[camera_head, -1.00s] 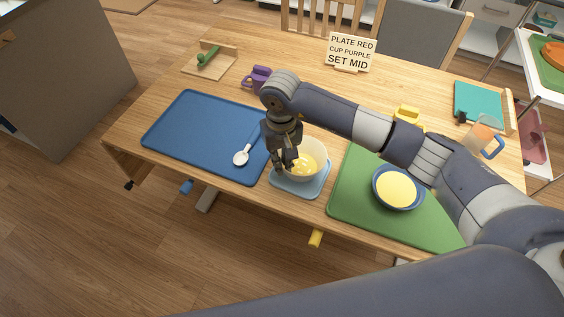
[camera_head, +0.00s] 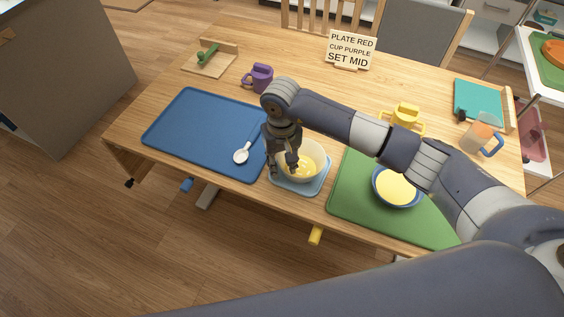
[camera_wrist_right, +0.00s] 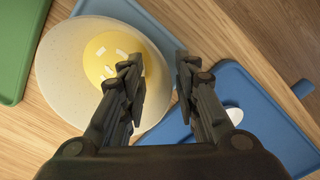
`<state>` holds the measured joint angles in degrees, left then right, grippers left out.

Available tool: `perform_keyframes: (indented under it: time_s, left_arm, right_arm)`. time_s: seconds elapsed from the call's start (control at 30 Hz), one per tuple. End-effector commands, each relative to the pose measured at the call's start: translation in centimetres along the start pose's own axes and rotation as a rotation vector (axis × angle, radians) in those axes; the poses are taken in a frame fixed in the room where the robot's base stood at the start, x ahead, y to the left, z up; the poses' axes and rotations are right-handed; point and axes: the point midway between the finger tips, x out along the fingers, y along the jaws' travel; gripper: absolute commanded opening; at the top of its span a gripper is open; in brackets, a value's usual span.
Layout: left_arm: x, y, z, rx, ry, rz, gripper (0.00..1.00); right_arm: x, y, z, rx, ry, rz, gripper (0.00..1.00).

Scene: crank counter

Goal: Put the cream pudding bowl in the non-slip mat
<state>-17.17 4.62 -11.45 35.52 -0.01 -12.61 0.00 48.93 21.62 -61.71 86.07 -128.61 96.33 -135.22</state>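The cream pudding bowl (camera_head: 312,172), pale with yellow pudding in it, sits upright on the light blue non-slip mat (camera_head: 283,184). In the right wrist view the bowl (camera_wrist_right: 62,65) fills the upper left, with part of the mat (camera_wrist_right: 125,9) behind it. My right gripper (camera_head: 283,168) is at the bowl's left side, pointing down. In the wrist view its fingers (camera_wrist_right: 162,82) are spread, one over the bowl's inside and one outside the rim, with a gap around the wall. My left gripper is not in view.
A blue tray (camera_head: 195,130) with a white spoon (camera_head: 242,155) lies left of the mat. A green mat (camera_head: 350,195) with a blue-rimmed bowl (camera_head: 397,187) lies right. A purple cup (camera_head: 261,76), yellow cup (camera_head: 405,116) and sign (camera_head: 351,49) stand farther back.

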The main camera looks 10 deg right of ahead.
Motion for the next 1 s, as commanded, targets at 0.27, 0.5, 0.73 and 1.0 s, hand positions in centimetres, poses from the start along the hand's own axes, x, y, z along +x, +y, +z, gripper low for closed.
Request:
perform_keyframes:
  time_s: [0.27,0.5,0.73,1.0]
  left_arm:
    - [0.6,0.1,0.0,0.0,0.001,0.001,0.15]
    - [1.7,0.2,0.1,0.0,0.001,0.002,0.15]
    - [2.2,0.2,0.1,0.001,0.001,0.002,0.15]
    - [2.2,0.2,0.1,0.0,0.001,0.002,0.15]
  right_arm:
    - [-3.2,0.0,-0.2,-0.002,0.007,0.001,0.29]
    - [-8.5,0.0,-0.2,-0.001,0.006,0.0,0.29]
    - [-11.6,0.0,0.0,0.0,0.002,0.001,0.29]
    - [-12.3,0.0,0.0,0.0,0.0,0.0,0.29]
